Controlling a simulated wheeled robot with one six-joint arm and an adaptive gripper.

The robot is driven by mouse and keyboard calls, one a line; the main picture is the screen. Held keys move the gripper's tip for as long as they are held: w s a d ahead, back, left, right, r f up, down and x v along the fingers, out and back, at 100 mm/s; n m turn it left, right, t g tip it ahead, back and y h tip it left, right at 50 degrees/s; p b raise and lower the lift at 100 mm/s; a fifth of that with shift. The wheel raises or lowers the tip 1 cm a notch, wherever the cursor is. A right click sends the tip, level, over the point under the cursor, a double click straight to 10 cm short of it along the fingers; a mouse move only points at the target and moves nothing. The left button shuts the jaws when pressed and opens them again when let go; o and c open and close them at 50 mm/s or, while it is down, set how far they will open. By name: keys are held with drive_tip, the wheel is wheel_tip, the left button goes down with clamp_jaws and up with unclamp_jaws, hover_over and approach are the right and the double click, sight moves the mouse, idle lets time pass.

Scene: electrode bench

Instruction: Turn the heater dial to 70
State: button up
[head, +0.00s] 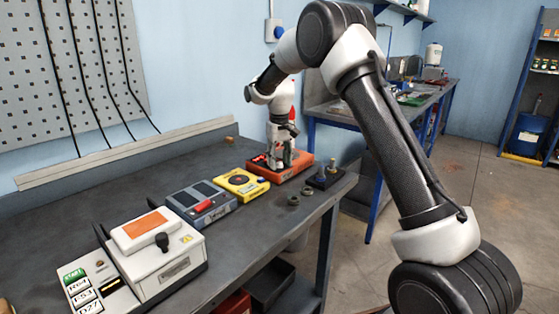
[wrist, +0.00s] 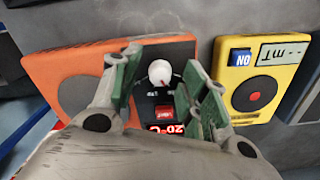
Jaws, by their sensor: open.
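The orange heater (wrist: 62,64) has a round grey plate and a dark control panel; it also shows in the head view (head: 304,166), partly behind my gripper. Its white dial (wrist: 160,72) sits on that panel, with a red switch (wrist: 165,111) and a lit red display (wrist: 168,129) below it in the wrist view. The display is upside down and partly covered; it seems to read 20 °C. My gripper (wrist: 162,62) is open, its green-padded fingers on either side of the dial, with visible gaps. The dial's pointer mark is too small to read.
A yellow device (wrist: 265,60) with a round plate stands close beside the heater. A blue-grey device (head: 178,200) and a white device (head: 180,265) stand farther along the bench. A black block with brass posts (head: 325,179) and two dark rings (head: 293,200) lie near the front edge.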

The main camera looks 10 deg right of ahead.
clamp_jaws()
drive_tip(key=shift+n, duration=0.3)
drive_tip(key=n, duration=0.3)
drive_tip(key=shift+n, duration=2.6)
unclamp_jaws()
